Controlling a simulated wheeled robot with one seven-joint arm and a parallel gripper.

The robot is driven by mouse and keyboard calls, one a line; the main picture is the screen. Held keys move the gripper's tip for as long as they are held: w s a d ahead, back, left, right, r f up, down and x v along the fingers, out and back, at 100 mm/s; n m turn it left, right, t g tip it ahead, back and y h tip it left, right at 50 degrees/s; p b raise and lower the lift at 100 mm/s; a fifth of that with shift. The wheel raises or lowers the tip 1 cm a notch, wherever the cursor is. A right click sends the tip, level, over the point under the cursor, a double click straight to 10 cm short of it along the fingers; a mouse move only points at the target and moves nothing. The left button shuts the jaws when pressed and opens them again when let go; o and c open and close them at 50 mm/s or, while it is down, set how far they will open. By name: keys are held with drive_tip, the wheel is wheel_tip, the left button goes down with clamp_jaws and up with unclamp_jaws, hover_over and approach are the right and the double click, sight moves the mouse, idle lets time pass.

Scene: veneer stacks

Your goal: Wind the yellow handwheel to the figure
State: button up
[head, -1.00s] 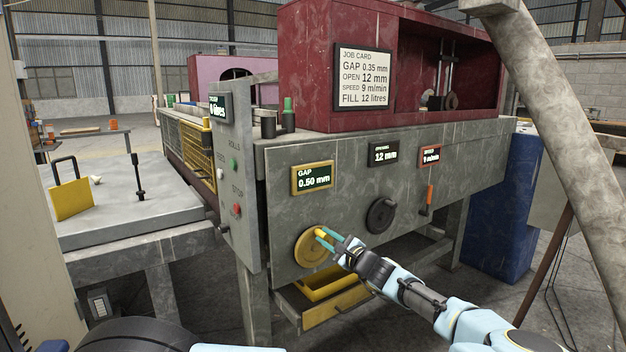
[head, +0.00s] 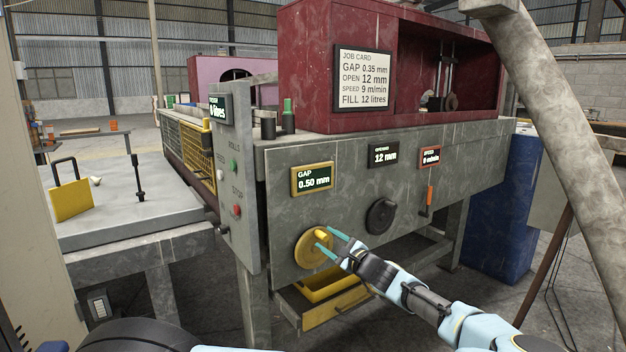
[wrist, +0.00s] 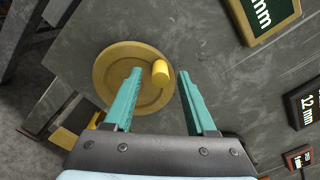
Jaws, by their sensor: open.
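The yellow handwheel (head: 312,252) is on the grey front panel of the machine, with a yellow knob (head: 321,234) at its upper right rim. The wheel also shows in the wrist view (wrist: 112,72), its knob (wrist: 160,72) lying between the lines of my two fingers. My gripper (head: 327,242) is open, its teal fingers apart on either side of the knob; I cannot tell if either touches it. The gap display (head: 314,178) above the wheel reads 0.50 mm. The job card (head: 363,78) reads GAP 0.35 mm, OPEN 12 mm, SPEED 9 m/min, FILL 12 litres.
A black handwheel (head: 381,215) is right of the yellow one, under a display (head: 383,154) reading 12 mm. An orange-handled lever (head: 429,198) is farther right. A yellow drawer (head: 335,305) stands open below. A side panel (head: 233,170) with buttons juts out at left.

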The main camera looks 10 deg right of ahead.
drive_tip(key=v, duration=0.6)
idle(0.3)
drive_tip(key=a+f+n+g+y, duration=0.35)
drive_tip(key=a+n+g, duration=0.3)
drive_tip(key=a, duration=0.85)
drive_tip(key=s+a+f+n+g+h, duration=0.35)
drive_tip(key=s+a+n+g, duration=0.25)
drive_tip(key=s+a+g, duration=0.3)
drive_tip(key=s+a+r+n+h, duration=0.3)
drive_tip(key=s+r+n+h, duration=0.4)
drive_tip(key=s+r, duration=0.5)
wheel_tip(320, 180, up, 3)
drive_tip(key=shift+r+n+t+h, duration=0.2)
drive_tip(key=shift+n+t+h, duration=0.2)
drive_tip(key=shift+n, duration=0.25)
